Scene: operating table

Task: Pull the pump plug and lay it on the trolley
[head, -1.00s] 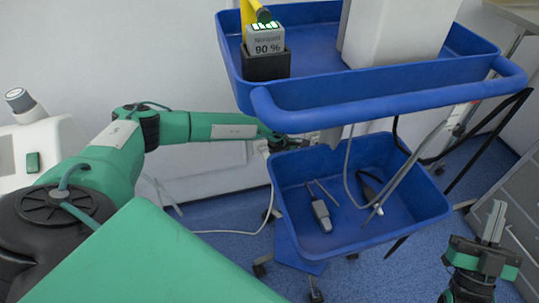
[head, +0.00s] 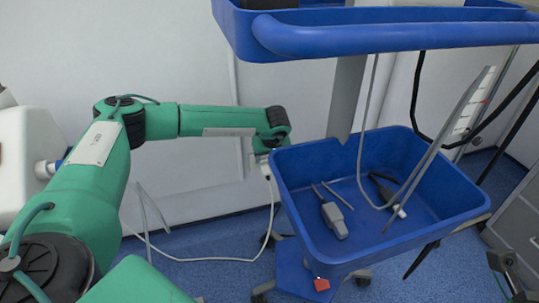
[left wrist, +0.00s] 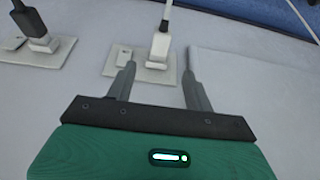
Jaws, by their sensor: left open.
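In the left wrist view a white plug (left wrist: 160,42) with a pale cable sits in a wall socket plate (left wrist: 149,66). A black plug (left wrist: 43,42) sits in another plate to its left. My left gripper (left wrist: 160,58) is open, with its fingers apart on either side of the white plug's line; whether they touch it I cannot tell. In the head view my left arm reaches to the wall beside the trolley (head: 385,238), and its fingertips are too small to make out. My right gripper (head: 512,275) is only partly visible at the lower right edge.
The trolley's lower blue tray holds a grey device (head: 334,220), thin rods and a dark item with a cable. The trolley's upper tray (head: 390,38) and handle overhang it. A white cable (head: 271,205) hangs from the wall to the floor. Cabinets stand at the right.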

